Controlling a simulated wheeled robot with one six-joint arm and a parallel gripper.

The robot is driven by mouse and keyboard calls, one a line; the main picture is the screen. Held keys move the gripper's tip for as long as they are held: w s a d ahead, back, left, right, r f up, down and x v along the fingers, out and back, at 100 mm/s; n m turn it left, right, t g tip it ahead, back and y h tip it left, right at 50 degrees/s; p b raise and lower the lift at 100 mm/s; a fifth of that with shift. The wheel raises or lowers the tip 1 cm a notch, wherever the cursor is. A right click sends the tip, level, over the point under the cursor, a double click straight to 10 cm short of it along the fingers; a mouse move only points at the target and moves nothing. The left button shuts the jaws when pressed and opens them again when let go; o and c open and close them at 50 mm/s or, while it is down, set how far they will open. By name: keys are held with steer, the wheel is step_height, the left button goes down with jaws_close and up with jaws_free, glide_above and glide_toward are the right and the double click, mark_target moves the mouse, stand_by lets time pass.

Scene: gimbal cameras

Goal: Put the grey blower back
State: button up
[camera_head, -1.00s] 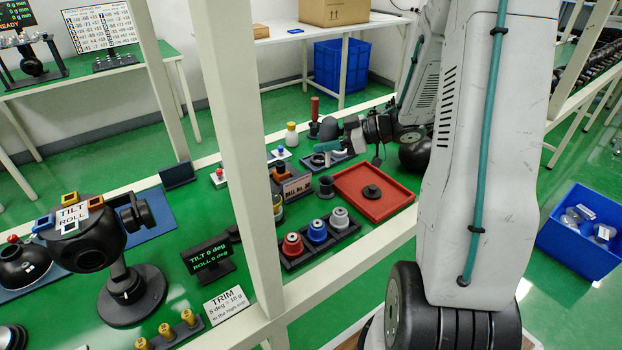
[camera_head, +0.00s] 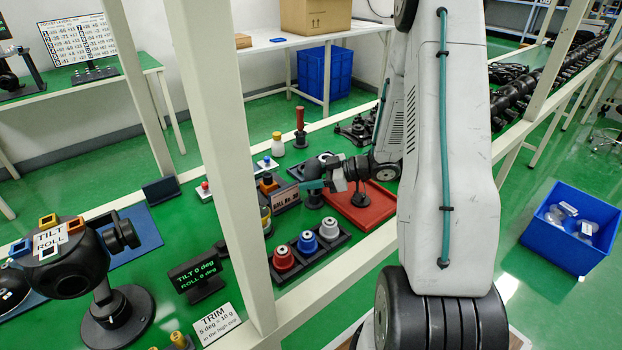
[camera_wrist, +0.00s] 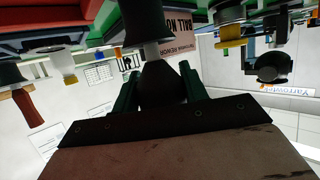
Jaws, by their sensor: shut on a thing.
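The grey blower (camera_head: 313,169) is held in my gripper (camera_head: 313,185), its dark rounded bulb above the teal fingers. In the wrist view, which is upside down, my gripper (camera_wrist: 160,95) is shut on the dark blower body (camera_wrist: 160,82). The blower's light grey nozzle points away from the gripper, toward a black flared holder (camera_wrist: 140,18). In the head view the holder (camera_head: 314,201) stands on the green bench just below the gripper. Nozzle and holder overlap in the wrist view; I cannot tell whether the tip is inside.
A red tray (camera_head: 370,212) lies right of the holder. A black rack with red, blue and grey weights (camera_head: 308,242) is in front. A red-handled tool (camera_head: 300,118) stands behind. The bench's front rail and a white post (camera_head: 222,150) bound the area.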

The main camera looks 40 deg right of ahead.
steer(key=o, duration=0.5)
steer(key=shift+f, duration=0.2)
steer(key=shift+c, duration=0.2)
steer(key=o, duration=0.4)
steer(key=shift+o, duration=0.2)
